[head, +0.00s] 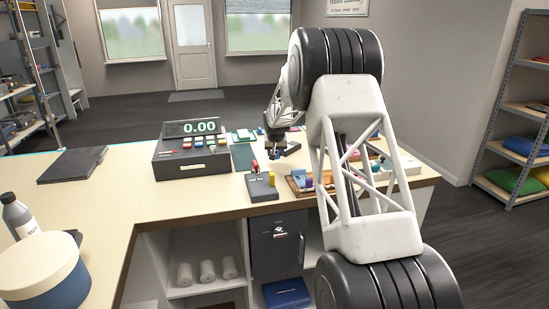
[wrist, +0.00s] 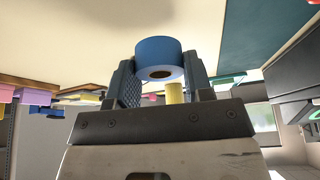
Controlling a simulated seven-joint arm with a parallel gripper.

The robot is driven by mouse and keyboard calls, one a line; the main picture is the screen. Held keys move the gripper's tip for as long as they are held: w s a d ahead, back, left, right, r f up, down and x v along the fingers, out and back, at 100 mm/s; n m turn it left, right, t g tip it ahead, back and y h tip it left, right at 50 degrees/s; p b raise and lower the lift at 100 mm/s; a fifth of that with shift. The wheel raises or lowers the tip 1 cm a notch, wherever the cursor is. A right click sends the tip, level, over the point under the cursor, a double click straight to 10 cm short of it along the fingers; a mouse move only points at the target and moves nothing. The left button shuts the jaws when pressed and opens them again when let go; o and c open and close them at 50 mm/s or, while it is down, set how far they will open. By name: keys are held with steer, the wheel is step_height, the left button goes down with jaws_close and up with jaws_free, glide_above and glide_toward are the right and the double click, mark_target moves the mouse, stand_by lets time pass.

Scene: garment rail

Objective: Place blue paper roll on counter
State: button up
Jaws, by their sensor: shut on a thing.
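The blue paper roll (wrist: 157,57) is between the two dark fingers of my gripper (wrist: 158,80) in the wrist view. Its round end with a dark centre hole faces the camera, and a finger is against each side. In the head view my gripper (head: 281,149) is over the back part of the counter (head: 180,207), right of the cash register; the roll is too small to make out there. I cannot tell how far the roll is from the counter top.
The cash register (head: 190,150) stands left of my gripper and a small dark terminal (head: 261,187) stands in front. A wooden tray (head: 297,190) with small coloured items lies to the right, partly behind my arm. The counter's left part is clear around a dark folder (head: 73,165).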

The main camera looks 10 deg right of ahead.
steer(key=shift+w+d+f, duration=0.1)
steer(key=shift+w+d, duration=0.05)
steer(key=shift+w, duration=1.15)
steer(key=shift+f, duration=1.8)
steer(key=shift+f, duration=0.15)
steer(key=o, duration=1)
steer(key=shift+c, duration=0.2)
steer(key=v, duration=1.2)
